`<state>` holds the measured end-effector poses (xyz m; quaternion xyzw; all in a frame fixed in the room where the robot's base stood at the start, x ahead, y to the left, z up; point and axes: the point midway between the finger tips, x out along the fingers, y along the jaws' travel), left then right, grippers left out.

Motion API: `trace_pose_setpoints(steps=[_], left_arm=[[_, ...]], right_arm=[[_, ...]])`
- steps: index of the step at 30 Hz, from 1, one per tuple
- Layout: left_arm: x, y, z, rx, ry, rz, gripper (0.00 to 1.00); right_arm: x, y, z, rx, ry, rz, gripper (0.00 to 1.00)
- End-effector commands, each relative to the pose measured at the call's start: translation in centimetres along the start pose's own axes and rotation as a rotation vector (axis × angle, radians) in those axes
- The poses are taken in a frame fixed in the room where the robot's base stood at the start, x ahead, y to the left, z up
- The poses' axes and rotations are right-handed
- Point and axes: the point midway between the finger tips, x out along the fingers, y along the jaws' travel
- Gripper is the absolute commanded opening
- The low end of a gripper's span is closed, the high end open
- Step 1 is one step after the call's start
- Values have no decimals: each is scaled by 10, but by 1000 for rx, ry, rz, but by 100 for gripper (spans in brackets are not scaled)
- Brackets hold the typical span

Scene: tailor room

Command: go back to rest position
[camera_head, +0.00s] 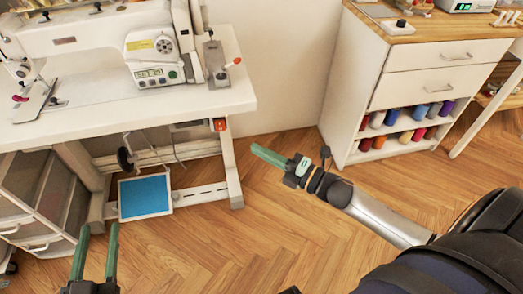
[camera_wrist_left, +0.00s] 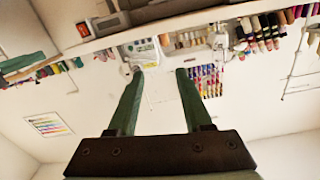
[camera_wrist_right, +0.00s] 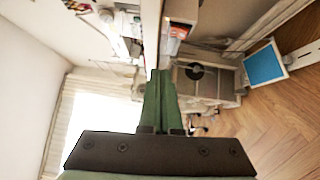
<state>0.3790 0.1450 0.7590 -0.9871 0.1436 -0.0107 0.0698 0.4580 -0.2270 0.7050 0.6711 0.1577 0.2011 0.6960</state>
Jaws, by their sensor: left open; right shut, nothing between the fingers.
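My left gripper (camera_head: 96,252) is at the bottom left of the head view, its two green fingers apart and empty. Its open fingers also show in the left wrist view (camera_wrist_left: 160,72), with the wall and shelves beyond. My right gripper (camera_head: 268,155) reaches in from the right in the head view, over the wooden floor between the sewing table and the drawer cabinet. Its fingers are together with nothing between them, as the right wrist view (camera_wrist_right: 160,75) also shows. Neither gripper touches anything that I can see.
A white sewing table (camera_head: 110,105) with a sewing machine (camera_head: 95,35) stands at the left, a blue-topped pedal (camera_head: 145,196) below it. A white drawer cabinet (camera_head: 430,80) with several thread spools is at the back right. The wooden floor (camera_head: 215,255) in the middle is clear.

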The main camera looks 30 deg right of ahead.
Motion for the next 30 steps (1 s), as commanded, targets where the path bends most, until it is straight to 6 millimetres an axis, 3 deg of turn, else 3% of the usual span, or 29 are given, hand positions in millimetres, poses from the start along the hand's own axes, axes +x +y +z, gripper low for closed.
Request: trace_pose_setpoints(steps=[8,11,18,24,27,30], left_arm=[[0,0,0,0,1,0,50],[0,0,0,0,2,0,50],[0,0,0,1,2,0,50],[0,0,0,1,2,0,50],[0,-1,-5,-3,-11,0,50],[-2,-3,-5,-19,-69,-1,50]], right_arm=[[0,0,-1,7,-1,0,0],[0,3,-13,105,-14,8,0],[-9,28,-72,773,-119,55,0],[-22,54,-102,1305,-201,102,0],[-27,68,-109,1498,-240,113,0],[-28,67,-107,1499,-283,70,0]])
